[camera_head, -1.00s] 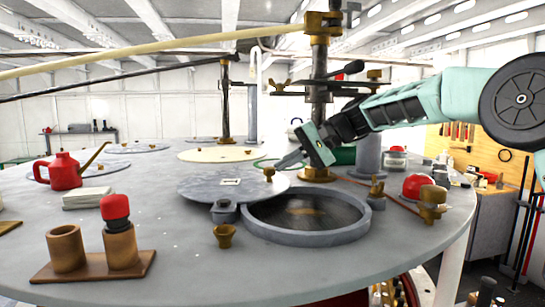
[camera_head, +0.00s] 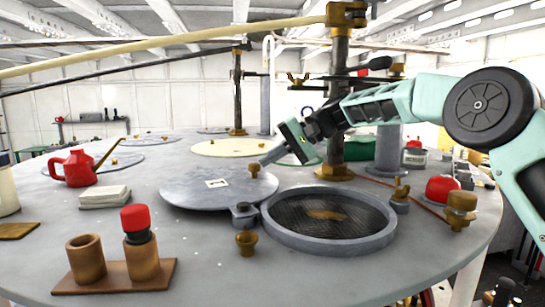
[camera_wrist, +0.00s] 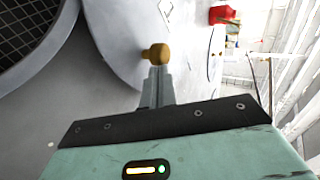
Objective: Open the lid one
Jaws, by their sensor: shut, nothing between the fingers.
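The round grey lid (camera_head: 185,193) lies swung to the left of a round opening, whose thick grey rim (camera_head: 300,242) surrounds a dark mesh (camera_head: 345,222). A hinge block (camera_head: 243,214) sits between lid and rim. The lid has a small brass knob (camera_head: 255,169) at its right side and a pale label. My gripper (camera_head: 266,160) is shut, its tips right at the knob; I cannot tell if they touch. In the wrist view, the closed fingers (camera_wrist: 158,76) point at the knob (camera_wrist: 155,54), and the lid (camera_wrist: 120,40) and part of the mesh (camera_wrist: 25,25) show.
A red oil can (camera_head: 75,168), a pale stack (camera_head: 104,197) and a wooden stand (camera_head: 118,275) with cups are on the left. A red dome (camera_head: 440,188) and brass fittings (camera_head: 460,208) stand right.

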